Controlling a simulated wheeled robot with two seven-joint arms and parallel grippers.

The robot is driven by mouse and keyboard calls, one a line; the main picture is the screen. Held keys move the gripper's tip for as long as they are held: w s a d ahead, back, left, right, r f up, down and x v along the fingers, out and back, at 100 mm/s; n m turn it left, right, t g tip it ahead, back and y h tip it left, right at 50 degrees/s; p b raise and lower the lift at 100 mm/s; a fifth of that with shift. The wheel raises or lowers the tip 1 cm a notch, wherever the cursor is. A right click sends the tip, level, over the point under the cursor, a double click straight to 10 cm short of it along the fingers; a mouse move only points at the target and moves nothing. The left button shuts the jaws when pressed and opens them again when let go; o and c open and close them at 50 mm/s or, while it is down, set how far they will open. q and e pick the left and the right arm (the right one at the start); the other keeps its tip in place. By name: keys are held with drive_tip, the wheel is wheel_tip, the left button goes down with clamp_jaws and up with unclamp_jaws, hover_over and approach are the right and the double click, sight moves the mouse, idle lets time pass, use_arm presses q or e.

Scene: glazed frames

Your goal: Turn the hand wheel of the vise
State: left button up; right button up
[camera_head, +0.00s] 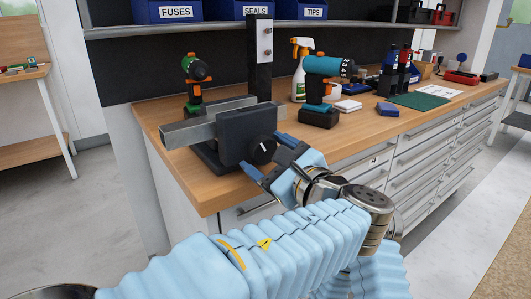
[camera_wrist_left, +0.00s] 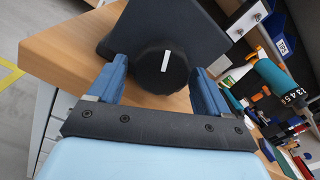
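The vise (camera_head: 240,137) is a dark block with grey metal jaws, standing on the wooden workbench near its left front corner. Its hand wheel (camera_head: 263,150) is a round black knob with a white mark on the front face; it also shows in the left wrist view (camera_wrist_left: 160,69). My left gripper (camera_head: 265,157) is open, with its blue fingers on either side of the wheel. In the left wrist view, gaps show between the fingers and the wheel, and the white mark stands nearly upright. My right gripper is not in view.
A green-orange drill (camera_head: 194,82) stands behind the vise. A teal drill (camera_head: 320,88) and a spray bottle (camera_head: 300,68) stand to its right. A dark post (camera_head: 260,60) rises behind the vise. The workbench (camera_head: 215,190) front left corner is bare.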

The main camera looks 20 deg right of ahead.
use_arm(q)
drive_tip(key=shift+w+a+r, duration=0.1)
drive_tip(key=shift+a, duration=0.05)
drive_tip(key=b+v, duration=0.1)
drive_tip(key=v, duration=1.3)
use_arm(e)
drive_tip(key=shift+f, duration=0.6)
use_arm(q)
drive_tip(key=shift+w, duration=0.15)
